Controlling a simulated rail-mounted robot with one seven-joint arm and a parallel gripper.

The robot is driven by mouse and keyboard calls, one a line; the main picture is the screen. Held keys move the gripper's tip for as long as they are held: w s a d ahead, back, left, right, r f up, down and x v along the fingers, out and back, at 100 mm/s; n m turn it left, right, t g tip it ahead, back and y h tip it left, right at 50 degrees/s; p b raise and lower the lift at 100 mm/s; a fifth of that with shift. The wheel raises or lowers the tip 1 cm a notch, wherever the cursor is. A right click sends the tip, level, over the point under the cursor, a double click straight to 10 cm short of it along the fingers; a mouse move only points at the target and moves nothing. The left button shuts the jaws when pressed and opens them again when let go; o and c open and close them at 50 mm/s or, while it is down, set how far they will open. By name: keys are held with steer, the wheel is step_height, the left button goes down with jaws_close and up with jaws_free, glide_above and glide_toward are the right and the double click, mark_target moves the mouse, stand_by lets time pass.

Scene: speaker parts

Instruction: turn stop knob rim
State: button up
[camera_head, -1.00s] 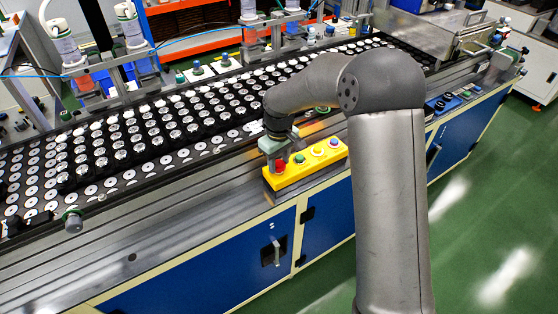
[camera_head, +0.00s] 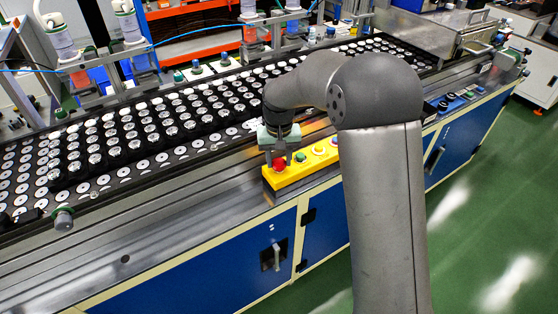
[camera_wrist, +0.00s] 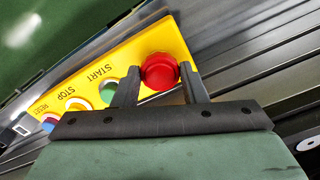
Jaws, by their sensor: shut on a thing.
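The red round knob (camera_head: 279,165) stands at the left end of a yellow control box (camera_head: 293,177) on the front edge of the machine. It also shows in the wrist view (camera_wrist: 160,71). My gripper (camera_head: 281,159) is over that end of the box, pointing down. In the wrist view, its two dark fingers (camera_wrist: 161,74) stand on either side of the red knob, shut on it. The knob's top shows between them; its lower side is partly hidden. The printed word STOP (camera_wrist: 70,93) is farther along the box, past the word START.
A green button (camera_wrist: 108,92) is close beside one finger, with more coloured buttons farther along the box. A wide tray of round speaker parts (camera_head: 150,130) lies behind the box. Bare metal rails (camera_head: 190,205) run left of it.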

stand_by(0.4)
steer(key=o, duration=1)
steer(key=shift+f, duration=0.1)
step_height(320, 180, up, 18)
steer(key=shift+f+b, duration=0.25)
steer(key=shift+b, duration=0.45)
